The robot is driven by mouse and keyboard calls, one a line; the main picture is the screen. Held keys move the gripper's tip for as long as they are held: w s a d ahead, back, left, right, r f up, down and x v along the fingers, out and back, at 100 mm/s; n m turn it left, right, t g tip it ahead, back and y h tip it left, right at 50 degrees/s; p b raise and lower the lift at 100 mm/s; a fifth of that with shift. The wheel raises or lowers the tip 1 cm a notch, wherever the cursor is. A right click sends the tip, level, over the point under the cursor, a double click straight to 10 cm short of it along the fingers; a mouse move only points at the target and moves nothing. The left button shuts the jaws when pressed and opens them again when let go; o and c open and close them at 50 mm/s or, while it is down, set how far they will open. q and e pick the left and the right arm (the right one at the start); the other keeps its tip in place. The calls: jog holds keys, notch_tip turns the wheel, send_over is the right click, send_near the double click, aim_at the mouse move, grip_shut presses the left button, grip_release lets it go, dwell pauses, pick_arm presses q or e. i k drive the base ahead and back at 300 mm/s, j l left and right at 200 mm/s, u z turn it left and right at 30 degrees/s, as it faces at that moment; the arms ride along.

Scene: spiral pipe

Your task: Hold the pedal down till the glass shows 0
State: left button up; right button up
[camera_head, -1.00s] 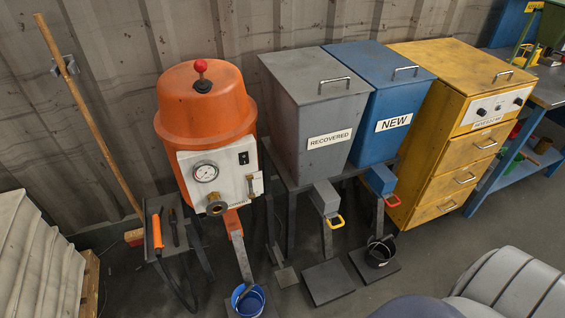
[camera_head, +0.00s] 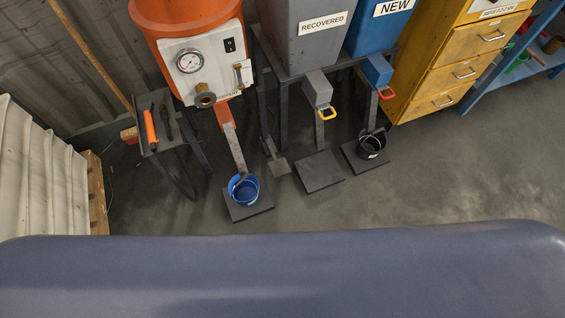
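The orange blasting-type pot (camera_head: 190,22) stands at the back left, its top cut off. Its white panel carries a round dial gauge (camera_head: 190,61), a black switch, a brass fitting (camera_head: 205,99) and a small upright glass (camera_head: 238,76). The glass is too small to read. A small grey plate on a bar, which looks like the pedal (camera_head: 278,166), lies low at the floor right of the pot. I cannot tell whether it is pressed; nothing is seen on it. Neither of my grippers is in view.
A blue bucket (camera_head: 245,190) and a black bucket (camera_head: 371,146) stand on dark floor plates; the plate between (camera_head: 319,172) is bare. Grey RECOVERED (camera_head: 305,45) and blue NEW hoppers stand behind, beside a yellow cabinet (camera_head: 450,68). A small tool stand (camera_head: 155,115) is left. Right floor is clear.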

aim_at(280, 167)
jog(key=l+u, duration=0.15)
jog(key=u, duration=0.45)
jog(key=i+l+u, duration=0.2)
jog(key=l+u, duration=0.15)
jog(key=l, duration=0.65)
jog(key=l+u, duration=0.4)
jog(key=l, duration=1.35)
